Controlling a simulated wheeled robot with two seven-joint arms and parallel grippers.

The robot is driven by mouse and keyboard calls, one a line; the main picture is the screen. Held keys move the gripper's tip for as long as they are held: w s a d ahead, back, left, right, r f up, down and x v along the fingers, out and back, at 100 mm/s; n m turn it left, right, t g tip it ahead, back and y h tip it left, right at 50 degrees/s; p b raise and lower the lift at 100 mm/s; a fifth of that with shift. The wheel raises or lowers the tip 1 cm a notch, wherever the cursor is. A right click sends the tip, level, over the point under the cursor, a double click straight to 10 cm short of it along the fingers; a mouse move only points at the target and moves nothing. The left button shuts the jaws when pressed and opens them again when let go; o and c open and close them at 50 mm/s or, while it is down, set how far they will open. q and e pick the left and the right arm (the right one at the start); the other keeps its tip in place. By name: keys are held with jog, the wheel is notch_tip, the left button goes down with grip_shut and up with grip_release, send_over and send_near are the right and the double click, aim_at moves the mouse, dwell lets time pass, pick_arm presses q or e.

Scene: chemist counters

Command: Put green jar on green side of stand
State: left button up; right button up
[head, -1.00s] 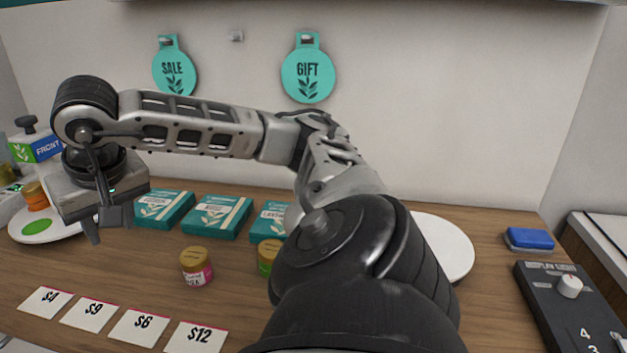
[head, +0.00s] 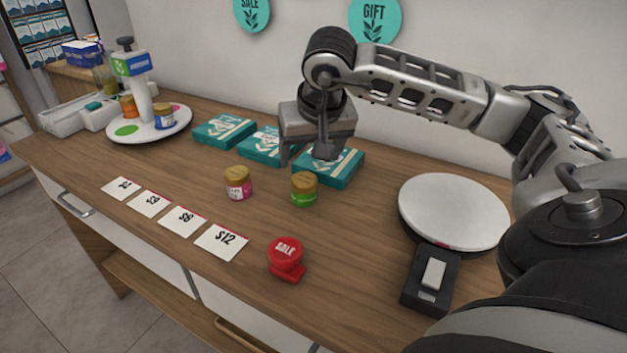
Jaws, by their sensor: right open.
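The green jar (head: 304,190), with a gold lid and green label, stands upright on the wooden counter. The stand (head: 182,122) at the left has a round white base and a central post. A bare green spot (head: 126,129) marks its front left and a pink spot (head: 175,107) its right back. An orange jar (head: 128,105) and a blue-labelled jar (head: 164,115) stand on it. My right gripper (head: 306,158) is open and empty, above the teal boxes and just behind the green jar, apart from it. My left gripper is out of view.
A pink-labelled jar (head: 238,183) stands left of the green jar. Teal boxes (head: 224,130) line the back. A white round plate (head: 453,212) and black switch box (head: 431,278) are at right.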

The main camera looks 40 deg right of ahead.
aim_at(305, 180)
jog(key=x, duration=0.6)
jog(key=shift+s+d, duration=0.1)
jog(key=shift+d, duration=0.05)
jog(key=shift+p+x, duration=0.55)
jog(key=shift+x, duration=2.4)
jog(key=c, duration=1.1)
jog(key=shift+c, duration=0.3)
jog(key=shift+r, duration=0.15)
